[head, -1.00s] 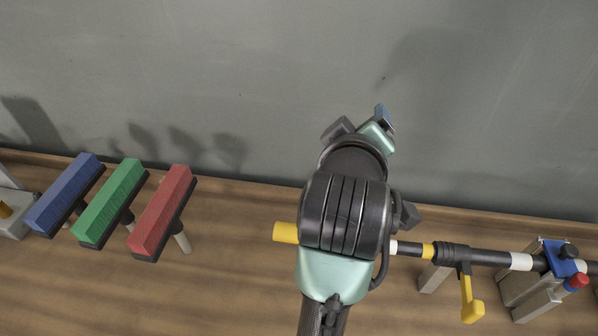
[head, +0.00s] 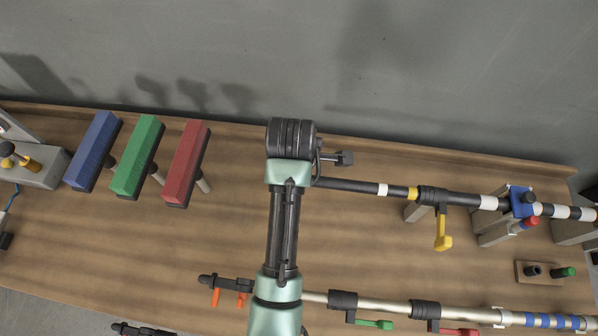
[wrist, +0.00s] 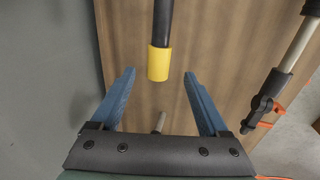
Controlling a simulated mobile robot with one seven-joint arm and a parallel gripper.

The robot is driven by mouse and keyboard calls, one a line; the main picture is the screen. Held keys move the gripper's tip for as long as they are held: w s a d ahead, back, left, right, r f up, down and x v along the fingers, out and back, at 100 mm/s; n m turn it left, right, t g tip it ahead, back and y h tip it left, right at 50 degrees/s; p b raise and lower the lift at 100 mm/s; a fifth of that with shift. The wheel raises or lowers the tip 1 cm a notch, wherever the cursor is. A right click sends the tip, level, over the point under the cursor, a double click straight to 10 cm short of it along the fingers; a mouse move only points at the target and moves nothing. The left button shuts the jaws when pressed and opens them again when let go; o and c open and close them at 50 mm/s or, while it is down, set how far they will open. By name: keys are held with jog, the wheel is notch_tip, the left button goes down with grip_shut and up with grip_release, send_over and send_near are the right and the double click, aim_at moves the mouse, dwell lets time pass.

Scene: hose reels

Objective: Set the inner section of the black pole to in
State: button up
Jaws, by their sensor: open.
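The black pole (head: 465,198) lies level along the back of the table in the head view. Its thinner inner section (head: 345,185) comes out to the left of a black collar, with a white and a yellow band. A yellow lever (head: 443,232) hangs down from the collar. In the wrist view the inner section (wrist: 163,22) ends in a yellow tip (wrist: 158,64). My gripper (wrist: 158,76) is open, its blue fingers either side of the tip's line. The tip is about level with the fingertips, apart from both. In the head view my arm hides the fingers and tip.
A blue clamp (head: 522,200) with a red knob holds the pole on grey blocks. Blue, green and red brushes (head: 186,164) stand to the left. A silver pole (head: 395,307) lies nearer the front.

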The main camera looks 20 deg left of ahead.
jog(key=p+x, duration=0.1)
jog(key=x, duration=0.6)
jog(key=shift+w+f, duration=0.1)
jog(key=shift+f, duration=0.05)
grip_shut()
dwell(1.3)
